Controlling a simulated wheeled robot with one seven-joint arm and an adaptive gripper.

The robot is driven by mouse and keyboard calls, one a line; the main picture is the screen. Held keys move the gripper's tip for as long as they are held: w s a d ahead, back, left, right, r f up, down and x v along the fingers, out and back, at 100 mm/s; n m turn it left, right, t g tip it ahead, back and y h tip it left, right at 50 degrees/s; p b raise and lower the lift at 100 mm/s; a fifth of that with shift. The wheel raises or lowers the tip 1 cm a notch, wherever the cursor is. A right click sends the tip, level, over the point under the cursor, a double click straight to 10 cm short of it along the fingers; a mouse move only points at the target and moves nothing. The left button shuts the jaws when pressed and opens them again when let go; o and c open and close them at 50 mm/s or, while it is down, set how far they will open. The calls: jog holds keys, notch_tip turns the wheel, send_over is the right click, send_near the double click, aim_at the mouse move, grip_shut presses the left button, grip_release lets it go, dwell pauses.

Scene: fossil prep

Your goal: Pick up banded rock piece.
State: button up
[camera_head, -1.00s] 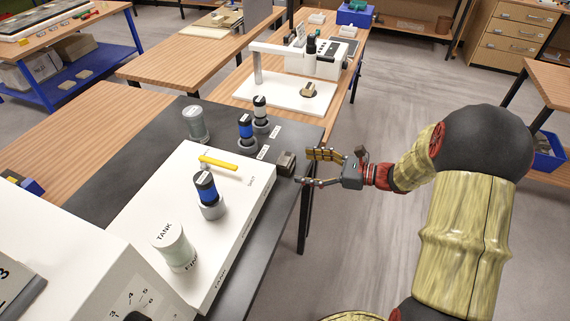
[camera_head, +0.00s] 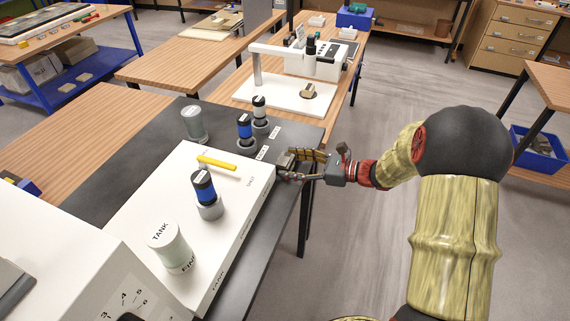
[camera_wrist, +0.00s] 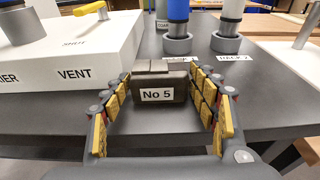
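A dark brown block with a white "No 5" label (camera_wrist: 160,88) sits on the black tabletop in the wrist view. A seam runs across its paler top; I cannot make out clear banding. In the head view the block (camera_head: 285,159) is at the table's right edge, partly hidden by my fingers. My gripper (camera_head: 291,166) reaches in from the right. In the wrist view my gripper (camera_wrist: 160,84) has its yellow-padded fingers apart, one on each side of the block, with very narrow gaps at the tips. I cannot tell whether they touch it.
A white unit (camera_head: 150,200) with a yellow handle (camera_head: 217,163) stands left of the block. Blue and pale cylinders in grey holders (camera_head: 245,132) stand behind it. Another small rock (camera_head: 308,91) lies on a white board (camera_head: 275,97) farther back.

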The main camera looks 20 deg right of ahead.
aim_at(292, 162)
jog(key=c, duration=1)
jog(key=shift+r, duration=0.1)
notch_tip(292, 162, up, 10)
jog(key=p, duration=0.3)
